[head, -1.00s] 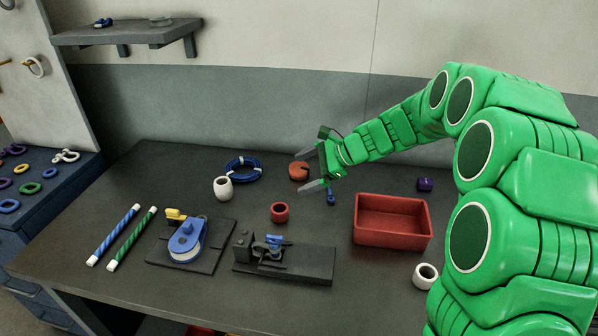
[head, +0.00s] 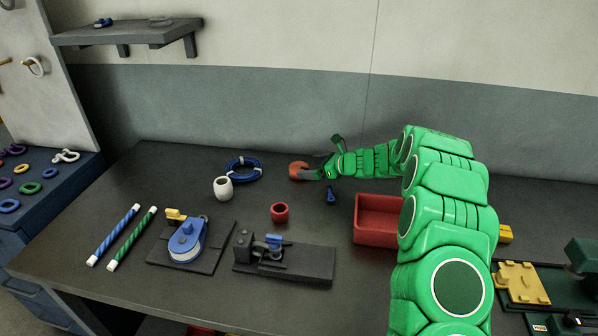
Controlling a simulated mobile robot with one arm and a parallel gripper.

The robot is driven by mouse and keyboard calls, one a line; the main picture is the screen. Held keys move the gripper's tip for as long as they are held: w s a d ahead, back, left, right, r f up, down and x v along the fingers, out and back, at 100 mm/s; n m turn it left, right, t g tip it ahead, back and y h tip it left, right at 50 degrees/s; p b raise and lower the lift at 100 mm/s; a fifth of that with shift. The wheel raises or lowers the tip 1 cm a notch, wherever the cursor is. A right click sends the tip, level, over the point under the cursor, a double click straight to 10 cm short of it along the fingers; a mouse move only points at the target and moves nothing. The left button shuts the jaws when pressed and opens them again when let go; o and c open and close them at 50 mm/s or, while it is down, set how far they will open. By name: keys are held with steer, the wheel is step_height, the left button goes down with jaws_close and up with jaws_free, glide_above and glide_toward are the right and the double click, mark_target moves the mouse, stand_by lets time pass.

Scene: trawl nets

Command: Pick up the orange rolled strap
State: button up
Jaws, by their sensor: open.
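The orange rolled strap (head: 297,170) lies on the dark workbench top (head: 200,165) towards the back, right of a coil of blue rope. My gripper (head: 311,171) is down at bench height at the strap's right side. Its jaws are open, with the near fingertip at the strap's right edge. The far finger and the strap's right end are partly hidden by the gripper, so I cannot tell whether the strap is between the fingers.
Near the gripper are the blue rope coil (head: 243,169), a small blue item (head: 331,194), a white cup-like ring (head: 223,188) and a red ring (head: 280,212). A red tray (head: 373,238) stands to the right, partly behind my arm. Fixtures sit in front.

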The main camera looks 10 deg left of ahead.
mark_target(299, 166)
steer(key=shift+x, duration=4)
steer(key=shift+w+d, duration=0.15)
steer(key=c, duration=1)
steer(key=shift+r, duration=0.1)
